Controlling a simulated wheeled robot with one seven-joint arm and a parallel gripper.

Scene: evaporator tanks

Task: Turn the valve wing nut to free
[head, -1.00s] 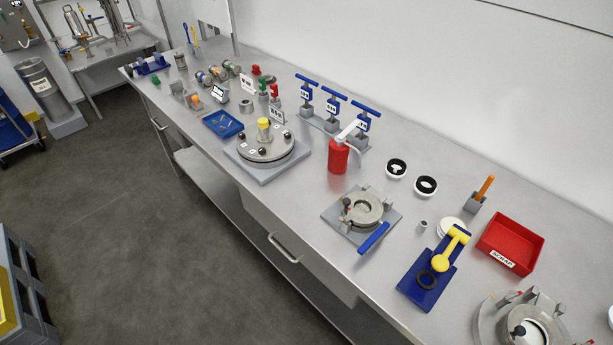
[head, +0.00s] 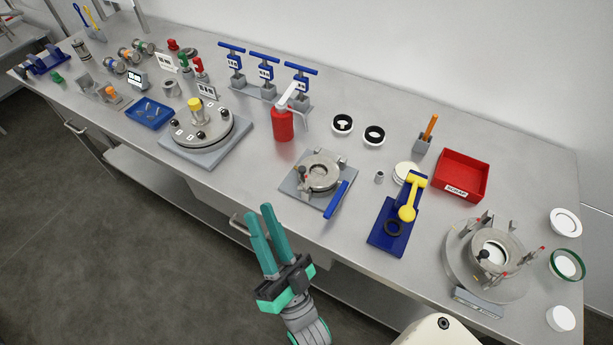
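A grey plate (head: 288,189) near the bench's front edge bears a round metal clamp fitting (head: 322,172). A blue handle (head: 337,200) reaches from it toward the front. A small dark and red part (head: 303,173) sits on the fitting's left side; it is too small to tell whether this is the wing nut. My gripper (head: 259,212) has teal fingers and is in front of the bench edge, left of and nearer than the fitting. Its fingers are a little apart with nothing between them. It touches nothing that I can see.
A round lidded tank plate (head: 203,142) stands to the left. A red bottle (head: 283,124) stands behind the fitting. A blue stand with a yellow lever (head: 410,198) and a red scrap tray (head: 461,175) are to the right. A larger clamped flange (head: 489,257) is at front right.

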